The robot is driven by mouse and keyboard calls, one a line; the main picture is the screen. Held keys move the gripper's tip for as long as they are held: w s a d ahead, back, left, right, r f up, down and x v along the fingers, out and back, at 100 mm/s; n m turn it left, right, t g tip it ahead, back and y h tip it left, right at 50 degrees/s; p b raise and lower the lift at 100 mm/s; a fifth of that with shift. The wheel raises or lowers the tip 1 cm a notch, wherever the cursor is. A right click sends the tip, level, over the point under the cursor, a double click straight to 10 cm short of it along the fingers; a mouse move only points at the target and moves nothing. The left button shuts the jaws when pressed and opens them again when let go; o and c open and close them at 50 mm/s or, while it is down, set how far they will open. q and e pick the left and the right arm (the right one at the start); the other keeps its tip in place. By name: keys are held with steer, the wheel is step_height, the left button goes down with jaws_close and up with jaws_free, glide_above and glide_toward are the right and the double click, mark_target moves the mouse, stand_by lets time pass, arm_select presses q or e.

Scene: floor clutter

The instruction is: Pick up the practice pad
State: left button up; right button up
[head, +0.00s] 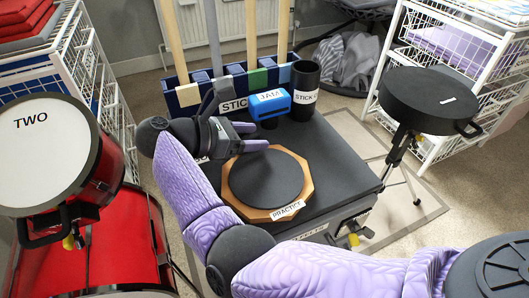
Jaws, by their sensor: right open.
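The practice pad (266,178) is an octagonal wooden board with a dark round top and a white label on its front edge. It lies flat on a black case top (335,165). My right arm comes in from the lower right, bends at the left, and passes beside the pad's left side. My right gripper (250,136) is open just above and behind the pad's back left edge, with nothing seen between its fingers. It appears apart from the pad. My left gripper is not in view.
Behind the pad stand a blue jam block (270,103), a black stick cup (305,90) and a blue rack (185,97) with upright poles. A red drum (105,165) is at left, a black drum (430,100) on a stand at right. White wire shelves flank both sides.

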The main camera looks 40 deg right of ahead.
steer(key=shift+d, duration=0.15)
jaws_close()
stand_by(1.3)
